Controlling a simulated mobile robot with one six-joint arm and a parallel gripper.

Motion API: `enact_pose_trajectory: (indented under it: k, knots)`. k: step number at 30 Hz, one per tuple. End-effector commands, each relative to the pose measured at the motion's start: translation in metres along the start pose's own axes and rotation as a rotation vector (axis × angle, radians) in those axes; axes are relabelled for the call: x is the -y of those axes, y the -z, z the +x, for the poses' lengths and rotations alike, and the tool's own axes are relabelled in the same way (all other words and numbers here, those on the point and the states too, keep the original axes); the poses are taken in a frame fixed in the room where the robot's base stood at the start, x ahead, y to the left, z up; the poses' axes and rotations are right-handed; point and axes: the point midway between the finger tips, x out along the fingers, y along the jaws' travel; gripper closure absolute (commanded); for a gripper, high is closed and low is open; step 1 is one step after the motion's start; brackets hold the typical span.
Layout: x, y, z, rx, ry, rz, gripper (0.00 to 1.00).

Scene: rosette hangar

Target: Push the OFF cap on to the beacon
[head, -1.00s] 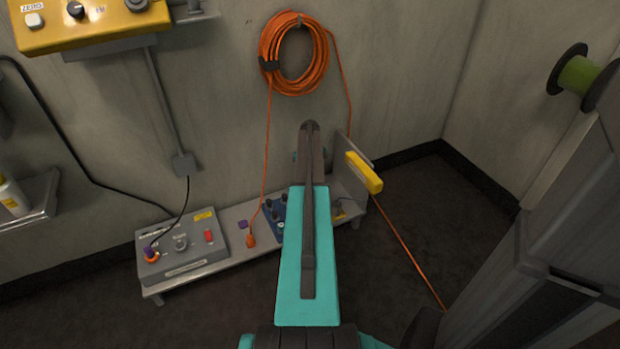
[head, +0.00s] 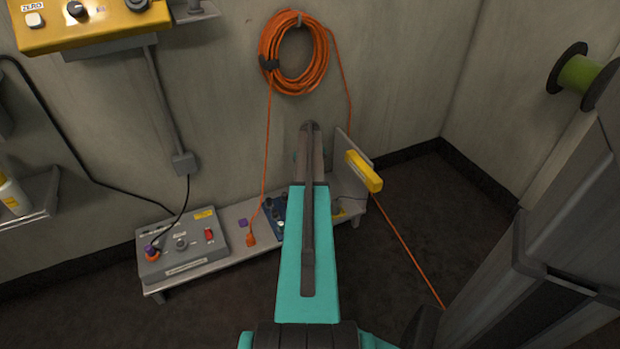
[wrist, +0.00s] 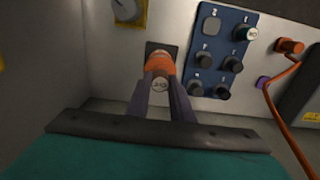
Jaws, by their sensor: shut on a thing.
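In the wrist view my gripper (wrist: 161,98) is shut on a small round cap (wrist: 160,85). Its pale face points at the camera and carries dark letters too small to read surely. Directly beyond it is an orange, round part that looks like the beacon (wrist: 159,66), in front of a dark square plate (wrist: 153,47) on the pale wall or panel. The cap overlaps the beacon in this view; I cannot tell whether they touch. In the head view my teal arm hides the gripper, cap and beacon.
A blue panel (wrist: 221,52) with several dark knobs and a pale lettered cap (wrist: 251,33) is close on the right. An orange plug (wrist: 290,46) and cord are beyond it. A grey control box (head: 182,245) stands on the low shelf (head: 237,213). A yellow-edged plate (head: 363,172) stands right of my arm.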

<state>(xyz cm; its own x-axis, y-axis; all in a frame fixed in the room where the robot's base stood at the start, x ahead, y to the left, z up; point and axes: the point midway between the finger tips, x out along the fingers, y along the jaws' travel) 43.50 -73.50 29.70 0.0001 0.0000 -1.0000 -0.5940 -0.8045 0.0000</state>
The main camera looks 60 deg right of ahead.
Motion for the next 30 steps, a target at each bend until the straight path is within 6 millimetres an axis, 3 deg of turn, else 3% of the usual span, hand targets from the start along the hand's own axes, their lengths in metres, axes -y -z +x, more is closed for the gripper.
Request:
enact_pose_trajectory:
  k: [20, 21, 24, 30]
  knots:
    - [0.0000, 0.0000, 0.0011, 0.000, 0.000, 0.000, 1.00]
    - [0.0000, 0.0000, 0.0011, 0.000, 0.000, 0.000, 0.75]
    - [0.0000, 0.0000, 0.0011, 0.000, 0.000, 0.000, 0.58]
    - [0.0000, 0.0000, 0.0011, 0.000, 0.000, 0.000, 0.58]
